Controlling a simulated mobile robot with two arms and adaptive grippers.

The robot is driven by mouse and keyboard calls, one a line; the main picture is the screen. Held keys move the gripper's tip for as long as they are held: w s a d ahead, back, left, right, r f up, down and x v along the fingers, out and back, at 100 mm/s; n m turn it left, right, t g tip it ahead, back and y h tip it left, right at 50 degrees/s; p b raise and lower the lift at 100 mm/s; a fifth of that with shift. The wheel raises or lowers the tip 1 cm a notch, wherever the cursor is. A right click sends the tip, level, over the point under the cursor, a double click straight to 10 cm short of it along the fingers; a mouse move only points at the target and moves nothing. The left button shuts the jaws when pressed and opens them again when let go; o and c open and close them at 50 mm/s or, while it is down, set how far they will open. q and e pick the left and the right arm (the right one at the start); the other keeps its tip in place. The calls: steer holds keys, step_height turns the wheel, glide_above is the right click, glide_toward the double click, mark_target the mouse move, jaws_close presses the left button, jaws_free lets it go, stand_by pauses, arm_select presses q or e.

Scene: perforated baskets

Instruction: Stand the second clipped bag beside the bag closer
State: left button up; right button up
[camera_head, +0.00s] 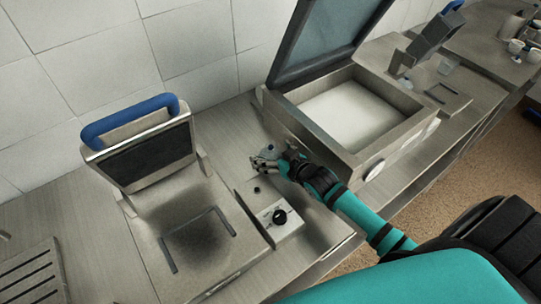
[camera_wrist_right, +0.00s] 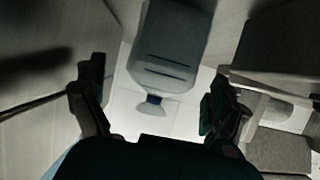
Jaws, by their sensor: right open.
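A grey-blue bag (camera_wrist_right: 172,45) with a gathered neck, a small blue clip (camera_wrist_right: 154,98) and a flared tail shows in the right wrist view. In the head view only a small grey part (camera_head: 268,152) shows at my right gripper (camera_head: 266,164). In the wrist view the open fingers of my right gripper (camera_wrist_right: 153,105) are on either side of the neck, with gaps showing. A machine with a blue handle (camera_head: 128,118) and dark panel stands to the left. I cannot tell for certain whether it is the bag closer. My left gripper is not in view.
A control box with a black knob (camera_head: 281,217) sits just in front of my right gripper. A large open-lidded box (camera_head: 372,150) stands to the right. A slatted rack (camera_head: 35,275) lies at the lower left. Cups (camera_head: 515,47) stand far right. A tiled wall is behind.

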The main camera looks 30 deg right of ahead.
steer(key=shift+w+a+f, duration=0.1)
steer(key=shift+w+f, duration=0.2)
steer(key=shift+w, duration=0.3)
steer(key=shift+s, duration=0.15)
steer(key=shift+c, duration=0.8)
steer(key=c, duration=1.6)
